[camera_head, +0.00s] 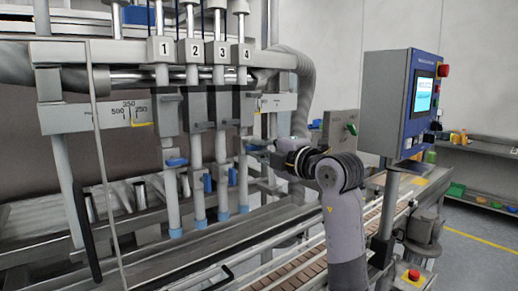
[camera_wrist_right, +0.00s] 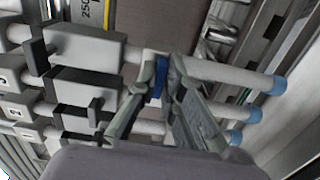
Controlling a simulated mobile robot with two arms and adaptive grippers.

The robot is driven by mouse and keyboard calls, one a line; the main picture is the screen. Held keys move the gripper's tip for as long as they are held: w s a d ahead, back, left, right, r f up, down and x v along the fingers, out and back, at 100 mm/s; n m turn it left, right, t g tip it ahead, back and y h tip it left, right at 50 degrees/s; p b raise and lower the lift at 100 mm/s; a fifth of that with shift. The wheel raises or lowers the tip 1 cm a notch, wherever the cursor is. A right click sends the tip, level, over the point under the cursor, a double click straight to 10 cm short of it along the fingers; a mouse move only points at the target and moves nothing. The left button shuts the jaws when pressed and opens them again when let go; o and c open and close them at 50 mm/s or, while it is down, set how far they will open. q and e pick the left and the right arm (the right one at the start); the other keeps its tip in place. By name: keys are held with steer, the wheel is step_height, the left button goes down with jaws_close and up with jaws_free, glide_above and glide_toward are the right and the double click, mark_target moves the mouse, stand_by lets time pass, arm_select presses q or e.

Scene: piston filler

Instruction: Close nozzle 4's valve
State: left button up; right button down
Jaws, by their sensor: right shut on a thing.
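Nozzle 4 is the rightmost of the numbered tubes (camera_head: 243,172) in the head view, under the label 4 (camera_head: 245,53). Its small blue valve handle (camera_head: 252,147) is partly covered by my right gripper (camera_head: 262,156). In the right wrist view the blue handle (camera_wrist_right: 160,78) sits between the fingertips of my right gripper (camera_wrist_right: 163,92), which is shut on it. There the handle lies across the pale tube. My left gripper is not in view.
Nozzle 1's blue handle (camera_head: 176,162) lies crosswise; the handles of nozzle 2 (camera_head: 208,183) and nozzle 3 (camera_head: 232,176) hang along their tubes. A blue control panel (camera_head: 422,98) stands right of my arm. A conveyor (camera_head: 300,268) runs below.

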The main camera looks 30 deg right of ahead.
steer(key=c, duration=1.7)
jaws_free()
steer(key=s, duration=0.8)
steer(key=s+d, duration=0.1)
steer(key=s, duration=0.3)
steer(key=shift+w+a, duration=0.1)
